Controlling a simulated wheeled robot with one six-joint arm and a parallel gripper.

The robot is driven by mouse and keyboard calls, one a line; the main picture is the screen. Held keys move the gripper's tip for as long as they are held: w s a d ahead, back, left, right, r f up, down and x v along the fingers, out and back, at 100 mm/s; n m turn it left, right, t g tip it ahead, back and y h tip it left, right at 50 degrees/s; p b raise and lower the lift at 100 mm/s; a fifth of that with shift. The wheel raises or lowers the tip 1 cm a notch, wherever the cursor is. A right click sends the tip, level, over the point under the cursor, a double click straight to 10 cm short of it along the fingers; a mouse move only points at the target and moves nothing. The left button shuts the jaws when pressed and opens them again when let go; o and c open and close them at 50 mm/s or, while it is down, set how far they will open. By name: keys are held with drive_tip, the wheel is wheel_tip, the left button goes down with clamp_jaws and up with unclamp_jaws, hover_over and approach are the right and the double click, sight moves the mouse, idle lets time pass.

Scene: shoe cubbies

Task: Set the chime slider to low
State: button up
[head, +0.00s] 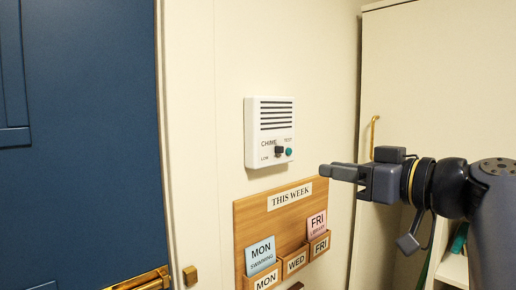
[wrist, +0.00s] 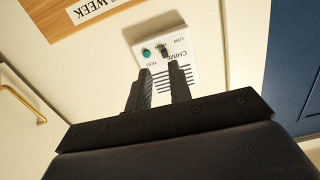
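The white chime box (head: 270,132) is on the cream wall, with dark slots above a short black slider knob (head: 279,150). The word LOW is printed left of the knob, and a teal TEST button (head: 289,152) is close on its right. My gripper (head: 326,171) is to the right of the box and slightly lower, apart from it. In the wrist view the picture is turned over; the knob (wrist: 165,53) and button (wrist: 146,53) show beyond the fingertips (wrist: 160,70). The fingers are apart with nothing between them. The slider's track is too small to make out.
A wooden THIS WEEK board (head: 290,215) with day cards and pockets hangs just below the box. A blue door (head: 75,130) is at left. A pale cabinet (head: 440,90) with a brass handle (head: 373,135) stands at right.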

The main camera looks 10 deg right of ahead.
sight(283, 151)
drive_tip(key=shift+n, duration=0.3)
drive_tip(key=p+x, duration=0.1)
drive_tip(key=x, duration=0.2)
drive_tip(key=r+p+x, duration=0.1)
drive_tip(key=x, duration=0.2)
drive_tip(key=r+p+x, duration=0.1)
drive_tip(key=x, duration=0.2)
drive_tip(key=shift+w+a, duration=0.15)
drive_tip(key=shift+w, duration=0.05)
drive_tip(key=shift+w+a+p, duration=0.4)
drive_tip(key=shift+w+p, duration=0.05)
drive_tip(key=shift+w, duration=0.15)
drive_tip(key=shift+c, duration=0.6)
clamp_jaws()
